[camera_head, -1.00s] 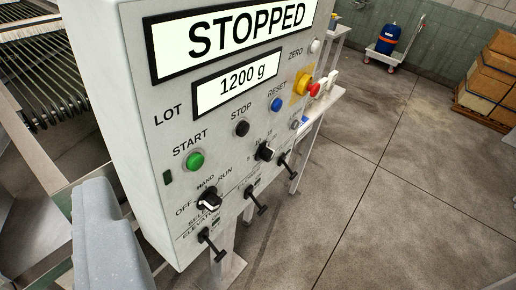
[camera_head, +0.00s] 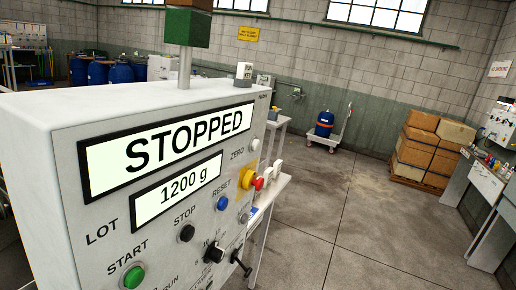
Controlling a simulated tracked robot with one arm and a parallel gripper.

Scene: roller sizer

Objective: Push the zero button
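The white zero button (camera_head: 255,145) sits at the upper right of the grey control panel (camera_head: 75,225), beside the label ZERO. The upper display (camera_head: 170,147) reads STOPPED. The lower display (camera_head: 178,191) reads 1200 g beside the label LOT. Below are a green START button (camera_head: 133,276), a black STOP button (camera_head: 186,233) and a blue RESET button (camera_head: 222,203). A red emergency knob on a yellow base (camera_head: 247,179) is just below the zero button. My gripper does not show in this view.
A stack light post (camera_head: 186,65) rises from the cabinet top. Open floor (camera_head: 335,225) lies to the right, with stacked boxes (camera_head: 425,150) farther back.

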